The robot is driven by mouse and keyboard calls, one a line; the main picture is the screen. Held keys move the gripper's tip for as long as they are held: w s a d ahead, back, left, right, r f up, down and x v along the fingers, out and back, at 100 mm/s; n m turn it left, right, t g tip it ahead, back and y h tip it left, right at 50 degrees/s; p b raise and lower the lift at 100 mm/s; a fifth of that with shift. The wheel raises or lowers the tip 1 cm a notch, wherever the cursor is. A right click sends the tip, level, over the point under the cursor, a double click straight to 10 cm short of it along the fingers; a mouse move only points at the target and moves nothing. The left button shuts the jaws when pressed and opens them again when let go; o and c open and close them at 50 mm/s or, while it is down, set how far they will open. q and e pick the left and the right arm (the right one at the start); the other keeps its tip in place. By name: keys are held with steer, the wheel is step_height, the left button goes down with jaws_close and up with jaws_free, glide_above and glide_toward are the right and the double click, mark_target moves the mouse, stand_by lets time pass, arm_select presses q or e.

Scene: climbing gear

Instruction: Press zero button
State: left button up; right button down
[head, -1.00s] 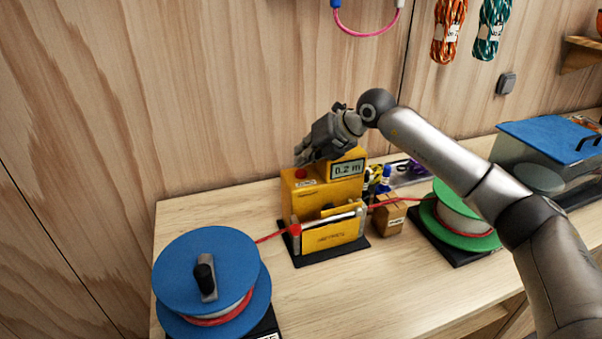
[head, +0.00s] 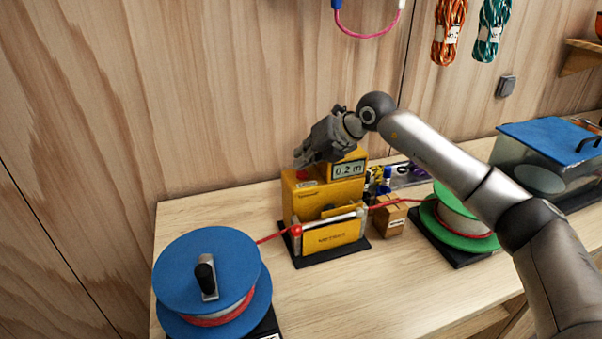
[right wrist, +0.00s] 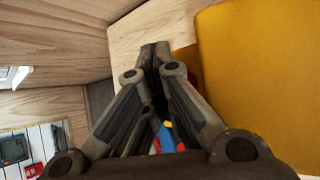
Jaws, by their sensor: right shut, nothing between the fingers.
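The yellow rope meter (head: 312,196) stands on the bench with its display reading 0.2 m. A red button (head: 302,175) is on its top left, partly hidden by my right gripper. My right gripper (head: 298,164) is shut and empty, pointing down and left just over the button. I cannot tell whether the fingertips touch it. In the right wrist view the closed fingers (right wrist: 156,48) are beside the meter's yellow body (right wrist: 250,75), and the button is not clearly visible. A red rope (head: 272,237) runs through the meter. My left gripper is not in view.
A blue spool (head: 208,255) stands left of the meter and a green spool (head: 440,222) right of it. A small cardboard box (head: 389,220) is close to the meter's right side. The wooden wall is close behind. Bare bench (head: 350,290) lies in front.

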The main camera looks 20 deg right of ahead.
mark_target(306, 171)
steer(key=shift+s+d+f, duration=0.15)
steer(key=shift+s+f, duration=0.05)
steer(key=shift+f, duration=0.9)
steer(key=shift+r, duration=0.1)
steer(key=shift+w+d+r, duration=0.1)
steer(key=shift+d+r, duration=0.1)
steer(key=shift+r, duration=0.05)
steer(key=shift+w+r+p, duration=0.1)
steer(key=shift+r+p, duration=0.25)
steer(key=shift+r, duration=0.2)
steer(key=r+p, duration=0.1)
steer(key=d+r+p, duration=0.1)
steer(key=r, duration=0.1)
steer(key=shift+w+d+r, duration=0.1)
steer(key=shift+w+r, duration=0.05)
steer(key=shift+r, duration=0.4)
steer(key=shift+a+r, duration=0.15)
steer(key=shift+a, duration=0.4)
